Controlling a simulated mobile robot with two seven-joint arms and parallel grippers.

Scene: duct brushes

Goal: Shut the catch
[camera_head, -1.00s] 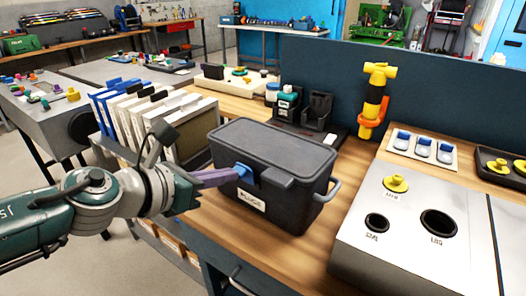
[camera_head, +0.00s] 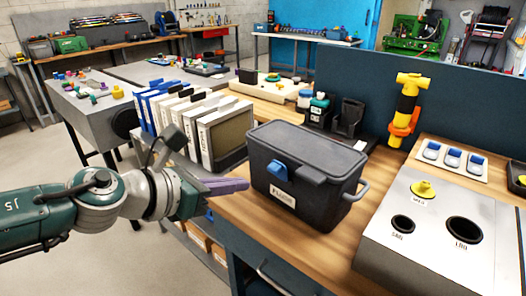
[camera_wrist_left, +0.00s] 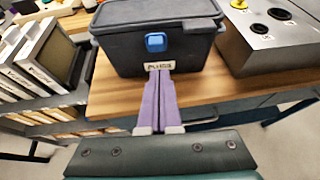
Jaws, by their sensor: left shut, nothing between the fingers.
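A dark grey box (camera_head: 325,205) with its lid (camera_head: 305,146) down stands on the wooden bench. A blue catch (camera_head: 277,171) sits on its front, below the lid's edge and above a white label (camera_head: 283,195). The catch also shows in the left wrist view (camera_wrist_left: 155,42). It looks close to the front wall, but I cannot tell whether it is fastened. My left gripper (camera_head: 247,185), with purple fingers, is shut and empty. In the left wrist view its fingertips (camera_wrist_left: 159,69) point at the box front, below the catch and apart from it. My right gripper is not in view.
A dark tab (camera_head: 311,174) juts from the box front beside the catch. A side handle (camera_head: 357,190) is at the right. White files (camera_head: 207,140) stand left of the box. A grey metal block (camera_head: 430,235) with holes is at the right. Bare bench lies before the box.

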